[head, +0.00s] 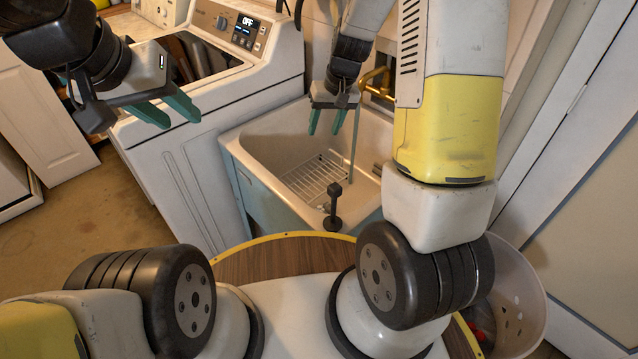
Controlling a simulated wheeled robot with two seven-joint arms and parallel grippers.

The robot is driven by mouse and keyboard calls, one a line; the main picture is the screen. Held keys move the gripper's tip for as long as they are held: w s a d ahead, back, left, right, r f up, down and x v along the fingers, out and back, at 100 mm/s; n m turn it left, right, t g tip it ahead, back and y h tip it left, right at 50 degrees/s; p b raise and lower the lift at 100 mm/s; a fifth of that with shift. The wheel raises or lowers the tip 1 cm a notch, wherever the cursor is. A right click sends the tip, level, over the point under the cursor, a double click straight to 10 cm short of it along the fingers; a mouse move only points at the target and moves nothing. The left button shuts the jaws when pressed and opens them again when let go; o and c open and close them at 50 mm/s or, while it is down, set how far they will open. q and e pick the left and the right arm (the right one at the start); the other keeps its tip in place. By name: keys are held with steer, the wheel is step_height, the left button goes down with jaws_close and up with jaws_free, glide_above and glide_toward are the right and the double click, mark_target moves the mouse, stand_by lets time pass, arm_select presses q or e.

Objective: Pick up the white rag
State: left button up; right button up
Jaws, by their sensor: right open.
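I cannot make out a white rag in the head view. My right gripper (325,133) hangs over the back of the utility sink (238,150), its teal fingers pointing down and apart, with nothing between them. My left gripper (181,122) is in front of the washing machine, its teal fingers apart and empty. A wire rack (318,180) lies in the sink's basin. My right arm covers the right side of the sink.
The white washing machine (190,185) stands left of the sink, its display reading OFF. A brass faucet (374,78) is at the sink's back. A pale perforated basket (520,300) with something red inside stands at the lower right. Brown floor (110,205) is clear at left.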

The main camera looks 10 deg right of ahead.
step_height(320, 180, down, 13)
steer(key=w+d+g+h, duration=0.1)
steer(key=w, duration=0.1)
steer(key=n+g+h, duration=0.1)
glide_above(328, 205)
steer(key=f, duration=0.8)
steer(key=d+f, duration=0.1)
steer(key=f, duration=0.4)
steer(key=shift+w, duration=0.1)
steer(key=f, duration=0.4)
steer(key=a+f, duration=0.1)
steer(key=f, duration=0.1)
steer(key=shift+f, duration=0.4)
steer(key=shift+c, duration=0.2)
jaws_close()
